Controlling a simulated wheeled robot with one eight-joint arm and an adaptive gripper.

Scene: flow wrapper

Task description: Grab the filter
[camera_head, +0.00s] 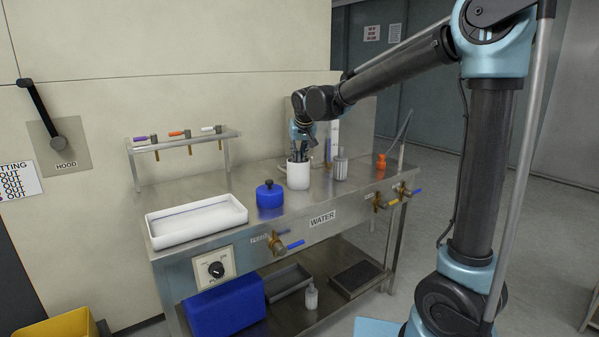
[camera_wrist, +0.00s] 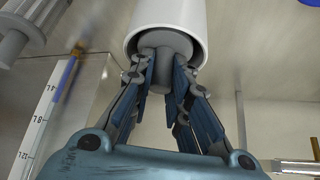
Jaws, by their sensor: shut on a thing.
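A white cylinder (camera_head: 298,176) stands upright on the steel bench. In the wrist view the white cylinder (camera_wrist: 170,14) is open at one end, with a grey round piece (camera_wrist: 166,40) inside it; this grey piece may be the filter. My gripper (camera_head: 299,154) points down at the cylinder's top. In the wrist view my gripper (camera_wrist: 166,64) has its fingers on both sides of the grey piece and is shut on it. The grey piece's inner end is hidden in the white cylinder.
A ribbed grey cylinder (camera_head: 340,168) stands close on the right. A blue lidded pot (camera_head: 269,196) and white tray (camera_head: 160,233) are to the left. An orange bottle (camera_head: 381,162) stands at the right. Valves (camera_head: 279,245) jut from the bench front. A marked gauge (camera_wrist: 31,145) is close by.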

